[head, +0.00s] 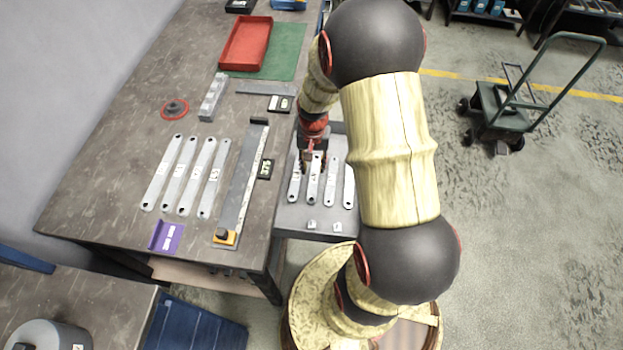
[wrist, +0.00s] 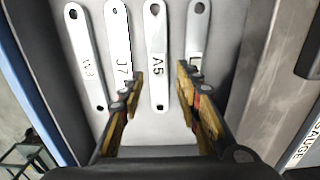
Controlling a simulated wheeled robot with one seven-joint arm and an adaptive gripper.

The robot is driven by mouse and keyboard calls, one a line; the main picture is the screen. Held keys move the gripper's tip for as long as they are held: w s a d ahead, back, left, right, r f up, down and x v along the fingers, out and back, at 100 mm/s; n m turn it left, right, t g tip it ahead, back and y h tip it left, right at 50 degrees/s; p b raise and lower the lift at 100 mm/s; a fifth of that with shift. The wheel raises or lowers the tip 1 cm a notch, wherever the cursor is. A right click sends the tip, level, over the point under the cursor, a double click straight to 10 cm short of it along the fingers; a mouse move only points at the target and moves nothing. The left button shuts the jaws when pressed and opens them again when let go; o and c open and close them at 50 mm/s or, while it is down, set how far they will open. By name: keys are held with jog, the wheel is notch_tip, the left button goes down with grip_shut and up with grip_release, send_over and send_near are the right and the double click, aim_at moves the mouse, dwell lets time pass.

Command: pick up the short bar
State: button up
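Several pale metal bars with a hole at each end lie side by side on a grey tray (head: 290,222) beside the bench. In the wrist view they are labelled W3 (wrist: 84,55), J7 (wrist: 117,40), A5 (wrist: 157,38) and one starting with L (wrist: 196,35), partly hidden by a finger. They look close in length; I cannot tell which is the short bar. My gripper (wrist: 160,88) is open and empty, above the tray, with A5 between its fingers in the picture. In the head view my gripper (head: 313,158) covers the far ends of some bars.
The bench holds several similar bars (head: 179,175), a long gauge rail (head: 241,185), a purple block (head: 166,236), a red tray (head: 247,42) on a green mat and a red ring (head: 174,108). Two small pale blocks (head: 311,225) sit at the tray's near edge.

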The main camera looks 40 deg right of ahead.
aim_at(314, 178)
notch_tip(314, 178, down, 6)
jog(key=shift+s+d+r+b, duration=0.1)
jog(key=shift+b, duration=1.15)
jog(key=shift+c, duration=1.4)
grip_shut()
